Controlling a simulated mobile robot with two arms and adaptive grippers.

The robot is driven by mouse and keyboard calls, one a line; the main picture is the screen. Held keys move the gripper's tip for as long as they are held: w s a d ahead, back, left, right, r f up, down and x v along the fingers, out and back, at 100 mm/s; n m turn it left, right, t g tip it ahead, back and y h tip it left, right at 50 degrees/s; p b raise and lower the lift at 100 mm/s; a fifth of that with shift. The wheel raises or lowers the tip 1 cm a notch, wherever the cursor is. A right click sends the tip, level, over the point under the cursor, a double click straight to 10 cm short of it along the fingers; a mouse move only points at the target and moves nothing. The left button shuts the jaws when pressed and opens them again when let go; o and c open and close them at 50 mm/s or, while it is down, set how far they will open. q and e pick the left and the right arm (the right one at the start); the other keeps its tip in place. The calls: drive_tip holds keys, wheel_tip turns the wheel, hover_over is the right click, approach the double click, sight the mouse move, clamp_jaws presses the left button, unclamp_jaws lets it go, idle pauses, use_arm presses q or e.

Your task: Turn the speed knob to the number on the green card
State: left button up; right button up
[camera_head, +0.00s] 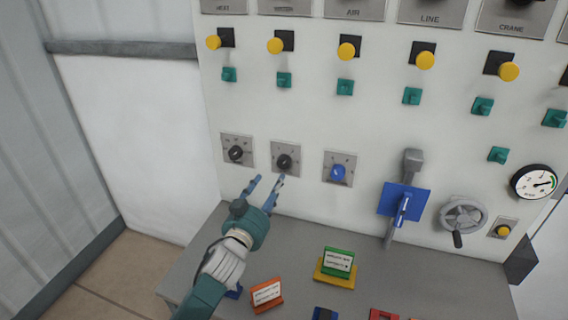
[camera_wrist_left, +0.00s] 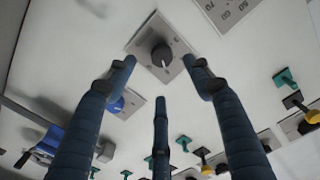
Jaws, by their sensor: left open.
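The green card (camera_head: 338,262) stands on the table with a white label whose print is too small to read. Three knobs sit low on the panel: a black left knob (camera_head: 235,153), a black middle knob (camera_head: 284,162) and a blue knob (camera_head: 338,172). I cannot tell which is labelled speed. My left gripper (camera_head: 265,184) is open, just below and in front of the middle knob. In the left wrist view the middle knob (camera_wrist_left: 162,56) lies between and beyond the spread fingertips, apparently untouched. A numbered plate (camera_wrist_left: 228,12) is partly visible there. My right gripper is not in view.
An orange card (camera_head: 267,293) stands beside the green one, which has a yellow piece (camera_head: 334,274) under it. A blue lever plate (camera_head: 402,200), a handwheel (camera_head: 462,216) and a gauge (camera_head: 534,182) are to the right. Yellow and green controls line the panel above.

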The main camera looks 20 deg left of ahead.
sight(282, 165)
use_arm(q)
drive_tip(key=w, duration=0.3)
drive_tip(key=w+p, duration=0.1)
drive_tip(key=w, duration=0.1)
drive_tip(key=shift+w+d+r, duration=0.15)
drive_tip(key=shift+w+r, duration=0.1)
drive_tip(key=shift+r, duration=0.05)
drive_tip(key=w, duration=0.3)
drive_tip(key=shift+w+f, duration=0.1)
drive_tip(key=shift+w, duration=0.2)
drive_tip(key=shift+c, duration=0.3)
drive_tip(key=c, duration=1.1)
drive_tip(key=shift+f, duration=0.1)
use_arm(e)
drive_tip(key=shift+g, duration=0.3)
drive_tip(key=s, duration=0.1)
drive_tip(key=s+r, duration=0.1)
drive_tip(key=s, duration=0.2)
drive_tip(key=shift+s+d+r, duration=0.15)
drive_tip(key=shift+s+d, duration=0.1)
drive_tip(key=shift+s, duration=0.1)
